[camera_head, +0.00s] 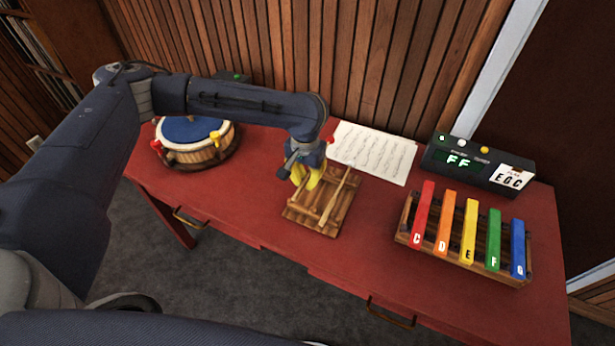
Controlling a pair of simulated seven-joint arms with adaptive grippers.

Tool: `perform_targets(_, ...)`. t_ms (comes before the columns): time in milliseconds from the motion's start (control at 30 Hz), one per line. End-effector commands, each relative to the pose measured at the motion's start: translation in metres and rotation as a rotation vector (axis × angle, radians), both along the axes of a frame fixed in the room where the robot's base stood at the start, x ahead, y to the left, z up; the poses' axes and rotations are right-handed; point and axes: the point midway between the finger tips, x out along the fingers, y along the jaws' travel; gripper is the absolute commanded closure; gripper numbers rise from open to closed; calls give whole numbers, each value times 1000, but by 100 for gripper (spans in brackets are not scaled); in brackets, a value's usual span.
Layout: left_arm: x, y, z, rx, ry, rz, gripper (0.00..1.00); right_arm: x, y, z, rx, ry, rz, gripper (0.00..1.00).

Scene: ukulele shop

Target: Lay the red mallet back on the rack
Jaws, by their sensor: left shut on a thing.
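My left gripper (313,184) is shut, its yellow fingertips low over the left part of the slatted wooden rack (299,219). The red mallet is mostly hidden by the gripper and wrist. A small red end (330,140) shows just past the wrist, and I take it for the mallet's head. A pale wooden stick (336,199) lies slanted across the right part of the rack, beside the fingers. I cannot tell whether the fingers touch the rack. My right gripper is not in view.
On the red table (250,215), a blue-topped drum (197,150) stands at left and a coloured-bar xylophone (465,257) at right. Sheet music (375,152) lies behind the rack. A dark display box (478,163) stands at back right. Table left of the rack is clear.

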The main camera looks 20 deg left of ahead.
Motion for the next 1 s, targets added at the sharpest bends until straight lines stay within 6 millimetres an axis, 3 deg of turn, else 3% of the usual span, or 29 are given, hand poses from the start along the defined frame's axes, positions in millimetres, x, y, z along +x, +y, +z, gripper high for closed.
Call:
perform_targets(600, 0, 0, -55, 0, 1, 2, 100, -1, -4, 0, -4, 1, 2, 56)
perform_targets(1000, 0, 0, -65, 0, 1, 1, 100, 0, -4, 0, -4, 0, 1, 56)
